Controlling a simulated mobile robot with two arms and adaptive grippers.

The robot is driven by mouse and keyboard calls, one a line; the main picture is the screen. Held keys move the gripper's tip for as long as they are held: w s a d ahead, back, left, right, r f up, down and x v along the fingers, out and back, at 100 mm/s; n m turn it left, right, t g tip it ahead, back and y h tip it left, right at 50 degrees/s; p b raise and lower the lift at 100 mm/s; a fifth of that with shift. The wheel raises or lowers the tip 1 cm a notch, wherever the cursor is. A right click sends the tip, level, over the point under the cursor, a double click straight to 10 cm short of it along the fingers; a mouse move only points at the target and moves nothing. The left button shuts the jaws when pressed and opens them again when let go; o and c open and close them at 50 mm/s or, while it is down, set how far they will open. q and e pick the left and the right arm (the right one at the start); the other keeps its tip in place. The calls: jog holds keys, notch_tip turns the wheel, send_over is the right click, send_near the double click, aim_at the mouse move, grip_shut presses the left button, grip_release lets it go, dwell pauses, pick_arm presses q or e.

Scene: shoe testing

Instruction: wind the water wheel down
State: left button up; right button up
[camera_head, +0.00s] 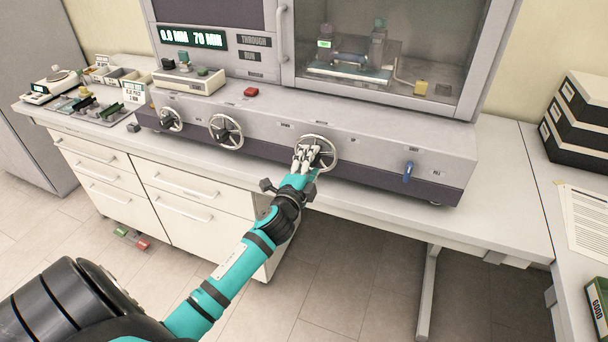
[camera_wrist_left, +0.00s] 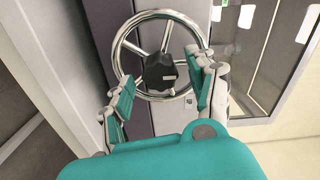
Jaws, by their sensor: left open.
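Three spoked metal handwheels sit on the front of the grey test machine (camera_head: 390,152). My left gripper (camera_head: 307,152) is at the rightmost handwheel (camera_head: 333,150) and covers part of it in the head view. In the left wrist view this wheel (camera_wrist_left: 127,45) has a chrome rim and a black hub knob (camera_wrist_left: 159,70). The left gripper's fingers (camera_wrist_left: 160,85) are open, one on each side of the hub; whether they touch the rim I cannot tell. The label naming the wheel is too small to read. My right gripper is not in view.
Two other handwheels, the middle one (camera_head: 226,131) and the left one (camera_head: 171,119), are on the same panel. A blue lever (camera_head: 408,171) is to the right. A red button (camera_head: 251,92) lies on the ledge. Black boxes (camera_head: 580,120) stand at the far right.

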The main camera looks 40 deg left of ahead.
pick_arm(q)
jog(key=v, duration=1.1)
jog(key=shift+s+d, duration=0.1)
jog(key=s+d+f+n+g+h, duration=0.1)
jog(key=s+d+f+n+g, duration=0.2)
jog(key=f, duration=1)
jog(key=s+d+f+n+g+h, duration=0.1)
jog(key=s+f+g, duration=0.3)
jog(key=f, duration=0.8)
jog(key=s+d+f+n+g+h, duration=0.15)
jog(key=s+f, duration=0.25)
jog(key=f, duration=0.9)
jog(key=s+d+f+n+g, duration=0.1)
jog(key=s+d+f+g, duration=0.1)
jog(key=s+f, duration=0.4)
jog(key=s+d+f+n+g, duration=0.1)
jog(key=s+f, duration=0.5)
jog(key=s, duration=0.8)
jog(key=s+d+f+n+g, duration=0.2)
jog(key=s+f+g, duration=0.3)
jog(key=s, duration=0.5)
jog(key=shift+s+d+f+n, duration=0.3)
jog(key=shift+f+n, duration=0.15)
jog(key=shift+f, duration=0.15)
